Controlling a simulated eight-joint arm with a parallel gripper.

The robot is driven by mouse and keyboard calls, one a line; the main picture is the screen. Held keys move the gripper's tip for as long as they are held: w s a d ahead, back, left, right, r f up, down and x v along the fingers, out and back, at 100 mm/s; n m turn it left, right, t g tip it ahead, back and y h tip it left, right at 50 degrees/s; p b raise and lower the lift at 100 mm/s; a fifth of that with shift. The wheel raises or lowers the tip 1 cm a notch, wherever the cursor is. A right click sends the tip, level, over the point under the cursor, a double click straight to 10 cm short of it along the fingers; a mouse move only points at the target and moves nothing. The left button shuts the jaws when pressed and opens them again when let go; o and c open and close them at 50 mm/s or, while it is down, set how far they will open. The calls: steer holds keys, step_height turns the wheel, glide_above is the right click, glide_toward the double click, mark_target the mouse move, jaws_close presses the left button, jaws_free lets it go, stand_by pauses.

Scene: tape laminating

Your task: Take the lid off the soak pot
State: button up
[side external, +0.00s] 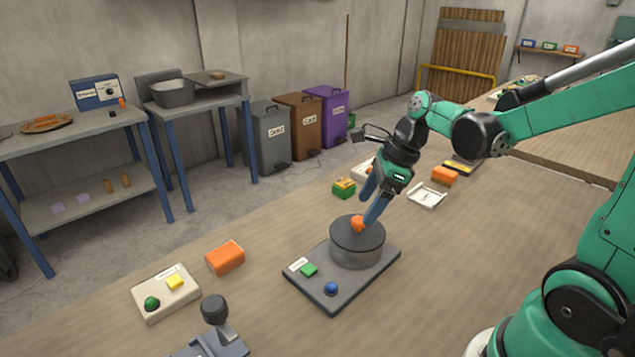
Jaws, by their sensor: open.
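The soak pot (356,255) is a round grey pot on a dark base plate (318,299) in the middle of the wooden table. Its dark flat lid (343,236) lies on top, with an orange knob (357,223) at its centre. The base plate carries a green button, a blue knob and a small white label. My gripper (369,212) is right over the lid, pointing down, with its blue fingers open around or beside the orange knob.
An orange block (225,258) and a cream control box (165,293) lie left of the pot. A black-knobbed lever device (214,318) stands at the front. The table right of the pot is clear.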

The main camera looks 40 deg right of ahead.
mark_target(359, 219)
steer(key=shift+x, duration=1.7)
jaws_close()
